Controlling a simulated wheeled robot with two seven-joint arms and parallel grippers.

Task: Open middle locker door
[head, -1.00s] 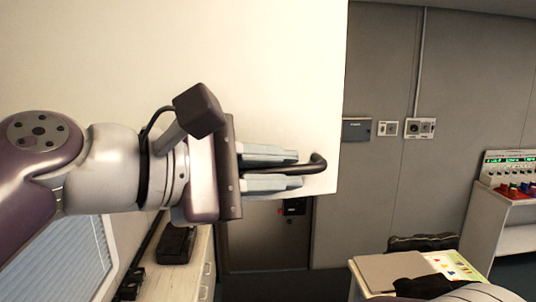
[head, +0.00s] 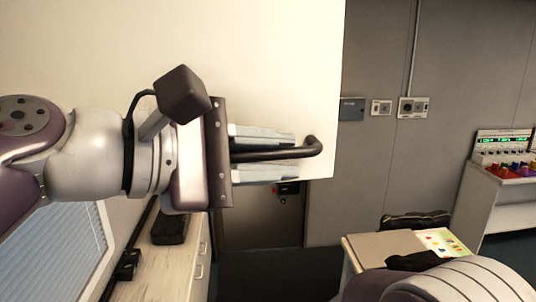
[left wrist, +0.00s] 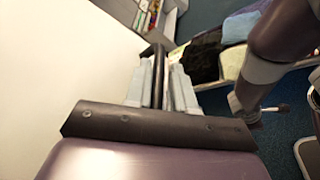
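The locker door (head: 280,50) is a large cream panel filling the upper left of the head view. It also shows at the left of the left wrist view (left wrist: 45,70). Its dark bar handle (head: 312,147) is near the lower right corner. My left gripper (head: 292,156) is open, with one pale finger above and one below the handle. In the left wrist view the handle (left wrist: 158,75) lies between the fingers, with narrow gaps. Part of my right arm shows at the right of that view; its finger state is unclear. The locker's inside is hidden.
A counter (head: 170,270) with a black case (head: 172,226) is at lower left, beside a window blind (head: 55,255). A small table (head: 380,250) with a colourful sheet stands at lower right. A white shelf (head: 492,205) with a control panel is at far right.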

